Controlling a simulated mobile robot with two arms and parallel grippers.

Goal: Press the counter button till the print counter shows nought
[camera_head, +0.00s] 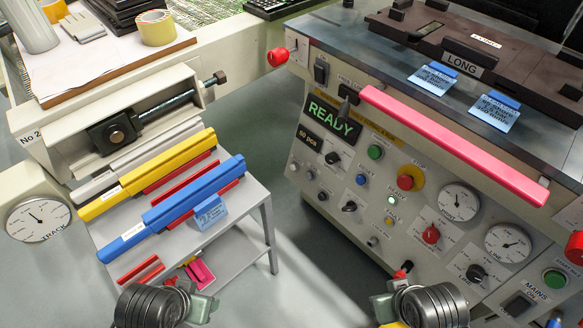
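The control panel of the machine on the right carries a lit display (332,120) that reads READY in green. Below it a small dark plate (310,138) seems to read 60 pcs. A blue button (361,179), a pale lit button (391,200) and a green button (375,152) sit on the panel. Their small labels are unreadable, so I cannot tell which is the counter button. My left gripper (190,287) is low in front of the rack. My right gripper (400,283) is low before the panel, apart from these buttons. Their finger gaps are unclear.
A red stop button (405,182) on a yellow disc, a red knob (431,235) and gauges (458,203) crowd the panel. A pink bar (450,145) runs along its upper edge. A grey rack (262,210) with coloured bars stands left. Floor shows between rack and machine.

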